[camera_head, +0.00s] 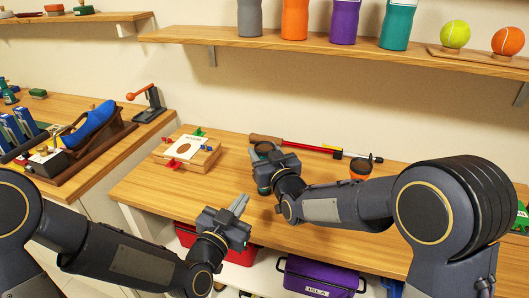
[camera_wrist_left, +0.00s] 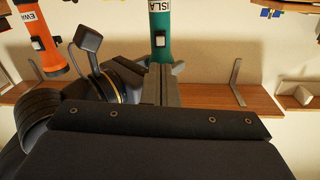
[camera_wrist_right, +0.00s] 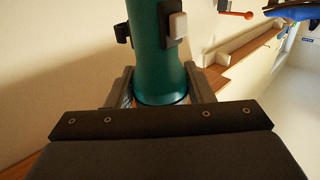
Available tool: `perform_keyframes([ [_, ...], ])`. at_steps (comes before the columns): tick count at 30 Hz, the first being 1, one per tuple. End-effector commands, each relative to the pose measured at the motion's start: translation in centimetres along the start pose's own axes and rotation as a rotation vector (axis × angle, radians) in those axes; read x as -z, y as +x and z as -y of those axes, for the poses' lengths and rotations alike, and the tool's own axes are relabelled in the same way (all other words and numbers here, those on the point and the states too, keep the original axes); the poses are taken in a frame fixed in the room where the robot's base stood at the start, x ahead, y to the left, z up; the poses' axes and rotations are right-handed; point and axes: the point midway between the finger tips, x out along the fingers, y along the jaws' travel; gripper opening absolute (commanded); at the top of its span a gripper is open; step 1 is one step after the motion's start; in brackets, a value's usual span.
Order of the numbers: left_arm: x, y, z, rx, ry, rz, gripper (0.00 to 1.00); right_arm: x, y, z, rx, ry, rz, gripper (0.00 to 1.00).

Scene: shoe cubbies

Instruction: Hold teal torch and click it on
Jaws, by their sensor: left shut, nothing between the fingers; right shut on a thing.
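The teal torch (camera_head: 263,184) is upright at the bench in the head view, partly hidden by my right gripper (camera_head: 266,162). In the left wrist view the torch (camera_wrist_left: 160,20) carries an ISLA label and a pale switch (camera_wrist_left: 160,40). My left gripper (camera_head: 238,204) is shut and empty, in front of the torch and apart from it in the head view. I cannot tell whether the torch is lit.
An orange torch (camera_head: 360,168) stands right of my right gripper; it also shows in the left wrist view (camera_wrist_left: 40,50). A long red-and-black tool (camera_head: 310,147) lies behind. A wooden box (camera_head: 187,152) is at left. A purple bin (camera_head: 320,277) sits below the bench.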

Motion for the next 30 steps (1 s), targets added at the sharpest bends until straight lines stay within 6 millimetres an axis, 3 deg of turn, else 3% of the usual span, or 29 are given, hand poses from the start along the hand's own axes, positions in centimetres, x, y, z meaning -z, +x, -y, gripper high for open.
perform_keyframes([
  [9,3.4,2.5,2.7,-0.150,0.238,-0.198,0.00,0.0,0.0,0.0,0.000,0.000,0.000,0.21],
  [14,4.3,2.1,1.4,-0.351,0.428,-0.275,0.00,0.0,0.0,0.0,0.000,0.000,0.000,0.21],
  [21,2.5,0.3,0.4,-0.629,0.722,-0.279,0.00,0.0,0.0,0.0,0.000,0.000,0.000,0.21],
  [30,0.1,-1.1,1.1,-0.785,0.913,-0.230,0.00,0.0,0.0,0.0,0.000,0.000,0.000,0.21],
])
